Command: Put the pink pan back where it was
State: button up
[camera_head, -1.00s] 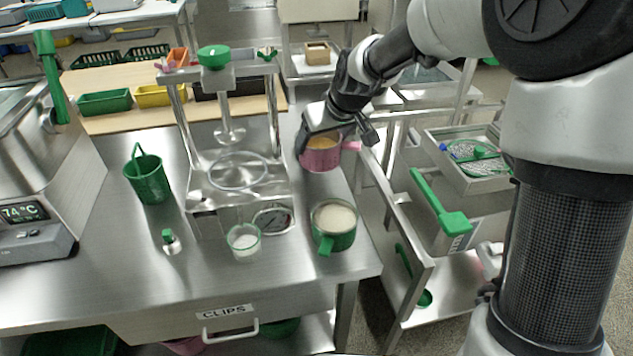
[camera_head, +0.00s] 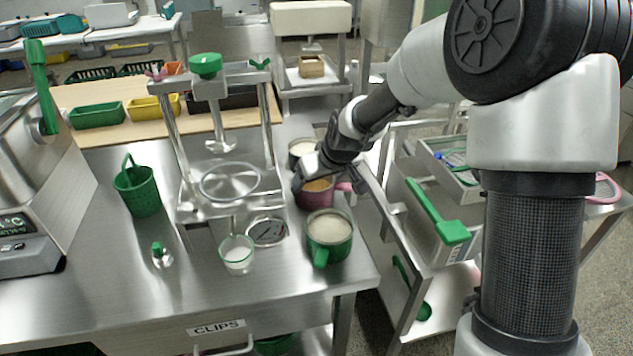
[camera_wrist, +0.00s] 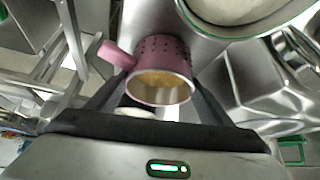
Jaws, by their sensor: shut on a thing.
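The pink pan (camera_head: 314,198) is near the right side of the steel table, just right of the press and behind the green pan. Its pink handle points right, and yellowish contents show inside. My gripper (camera_head: 308,180) is shut on it from behind. In the wrist view the pink pan (camera_wrist: 163,62) sits between the two dark fingers, with rows of dark holes on its wall and its handle to the left. I cannot tell whether its base touches the table.
The green pan (camera_head: 329,243) with pale contents stands close in front. The press (camera_head: 222,205) stands left, with a small glass beaker (camera_head: 237,256) before it. A pale-filled container (camera_head: 302,147) is behind my gripper. A lower cart with a green-handled tool (camera_head: 437,212) adjoins the table's right edge.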

jog(key=o, duration=1.4)
jog(key=shift+f, duration=0.1)
jog(key=shift+d+r, duration=0.1)
jog(key=shift+r, duration=0.35)
jog(key=p+v, duration=0.2)
jog(key=v, duration=0.9)
jog(key=shift+s+r+p, duration=0.2)
jog(key=shift+p, duration=0.2)
jog(key=shift+s+d, duration=0.1)
